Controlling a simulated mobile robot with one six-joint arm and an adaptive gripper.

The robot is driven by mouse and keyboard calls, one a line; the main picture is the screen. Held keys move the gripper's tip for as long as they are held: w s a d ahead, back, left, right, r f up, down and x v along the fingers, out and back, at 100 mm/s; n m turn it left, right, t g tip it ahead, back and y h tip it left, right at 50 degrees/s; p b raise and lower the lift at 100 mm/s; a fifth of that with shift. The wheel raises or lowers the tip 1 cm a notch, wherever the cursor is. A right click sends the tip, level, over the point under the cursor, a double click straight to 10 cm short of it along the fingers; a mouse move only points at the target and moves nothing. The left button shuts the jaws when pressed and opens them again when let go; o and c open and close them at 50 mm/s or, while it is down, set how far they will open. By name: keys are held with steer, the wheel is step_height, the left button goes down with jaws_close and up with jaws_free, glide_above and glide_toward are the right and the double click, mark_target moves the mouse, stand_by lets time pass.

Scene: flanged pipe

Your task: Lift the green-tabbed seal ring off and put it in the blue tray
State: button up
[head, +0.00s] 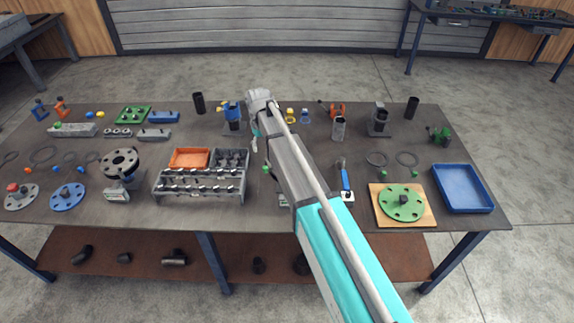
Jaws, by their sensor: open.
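The blue tray (463,188) lies at the right end of the table, and its floor looks empty. Two thin dark rings, a left one (376,159) and a right one (407,158), lie flat left of the tray. Small green pieces lie just in front of them; I cannot tell if these are tabs on the rings. Another small green piece (267,168) shows beside my arm, its surroundings partly hidden. My gripper (254,146) hangs small and partly hidden beside my arm, over the middle of the table. It is open, with nothing visible in it, well left of the tray.
A green flange disc (403,202) lies on a wooden board (430,219) left of the tray. A grey rack (199,198) with an orange bin (189,158) stands left of my arm. A grey flanged part (119,163) stands farther left. Pipe pieces and fixtures line the back.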

mark_target(266, 168)
steer(key=shift+f+b, duration=3.65)
steer(key=shift+f, duration=0.25)
steer(key=f+b, duration=0.3)
steer(key=shift+w+d+f, duration=0.25)
steer(key=shift+w, duration=0.05)
steer(key=shift+f+b, duration=0.85)
steer(key=shift+b, duration=0.25)
steer(key=shift+c, duration=0.3)
jaws_close()
